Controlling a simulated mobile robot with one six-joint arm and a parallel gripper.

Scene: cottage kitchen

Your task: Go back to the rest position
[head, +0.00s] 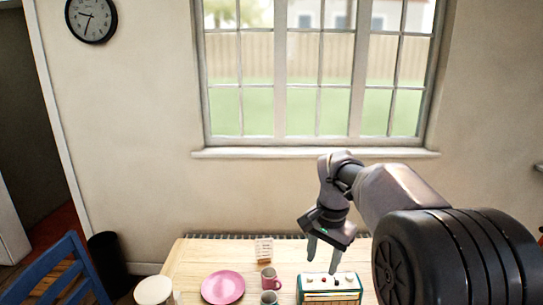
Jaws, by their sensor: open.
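My gripper (322,256) hangs from my arm at the lower right of the head view. Its two fingers point down and stand apart, with nothing visible between them. In the picture the fingertips are just above a teal and cream box-like item (331,283) with small knobs on top, on the wooden table (192,260). I cannot tell the exact gap between them. My arm hides the right part of the table.
A pink plate (223,287), a pink mug (269,278), a grey mug (269,297) and a small card-like item (264,249) are on the table. A white round item (153,291) is at its left edge. A blue chair (62,271) and black bin (108,264) stand left. A window (318,80) is behind.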

